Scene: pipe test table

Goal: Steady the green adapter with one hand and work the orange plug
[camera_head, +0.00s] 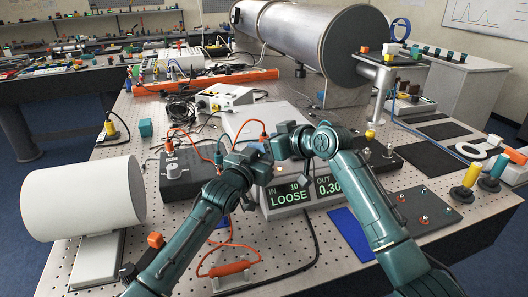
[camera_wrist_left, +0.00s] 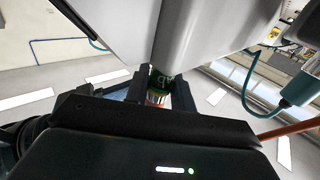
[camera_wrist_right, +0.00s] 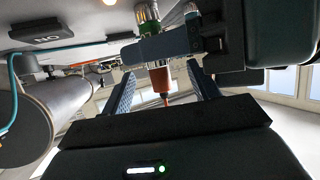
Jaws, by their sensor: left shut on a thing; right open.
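The green adapter (camera_wrist_left: 162,80) shows in the left wrist view between the fingers of my left gripper (camera_wrist_left: 158,92), which is shut on it. The adapter's green ring (camera_wrist_right: 150,28) also shows in the right wrist view, on a metal fitting. The orange plug (camera_wrist_right: 160,80) points away from the adapter, with a thin orange cable at its end. My right gripper (camera_wrist_right: 162,88) is open, with one finger on each side of the plug and gaps visible. In the head view the grippers hide the adapter and plug; the right gripper (camera_head: 298,141) is beside the left gripper (camera_head: 258,165).
A white cylinder (camera_head: 85,198) is at the front left. A large metal pipe (camera_head: 310,40) lies behind. An orange cable holder (camera_head: 232,268) is in front.

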